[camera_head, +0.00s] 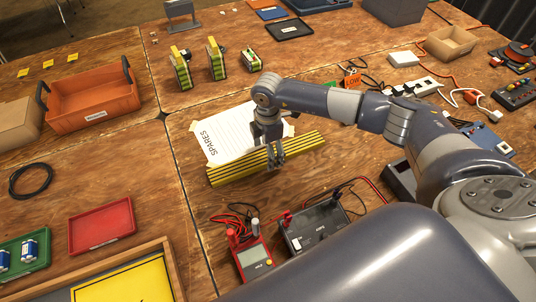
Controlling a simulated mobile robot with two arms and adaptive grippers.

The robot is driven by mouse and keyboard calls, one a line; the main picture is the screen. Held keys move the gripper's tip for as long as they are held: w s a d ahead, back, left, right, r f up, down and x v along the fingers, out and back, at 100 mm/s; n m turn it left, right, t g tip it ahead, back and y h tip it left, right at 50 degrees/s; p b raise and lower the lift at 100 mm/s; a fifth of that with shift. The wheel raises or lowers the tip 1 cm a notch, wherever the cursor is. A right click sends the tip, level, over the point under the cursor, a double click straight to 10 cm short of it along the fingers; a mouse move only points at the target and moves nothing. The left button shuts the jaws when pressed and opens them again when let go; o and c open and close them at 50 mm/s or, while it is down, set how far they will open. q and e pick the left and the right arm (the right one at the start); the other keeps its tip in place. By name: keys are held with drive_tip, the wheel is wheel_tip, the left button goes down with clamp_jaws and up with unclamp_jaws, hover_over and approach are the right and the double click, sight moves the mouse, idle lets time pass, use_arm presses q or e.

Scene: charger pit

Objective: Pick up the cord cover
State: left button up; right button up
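The cord cover (227,171) is a long bar with yellow and black stripes. It lies slantwise along the lower edge of the white sheet marked SPARES (222,133), on the wooden table. My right gripper (276,156) points down at the middle of the cord cover, with its fingers at the bar and hiding part of it. Whether the fingers are closed on it, or the bar is raised, I cannot tell. My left gripper is not in view.
A red multimeter (254,258) and a dark box with leads (315,224) lie in front. An orange bin (95,101), a red tray (101,226) and a black cable loop (30,179) are at left. Striped blocks (216,62) stand behind. A power strip (438,90) lies at right.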

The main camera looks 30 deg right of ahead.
drive_tip(key=shift+f, duration=0.4)
drive_tip(key=shift+c, duration=0.5)
drive_tip(key=shift+r, duration=0.1)
drive_tip(key=c, duration=1.5)
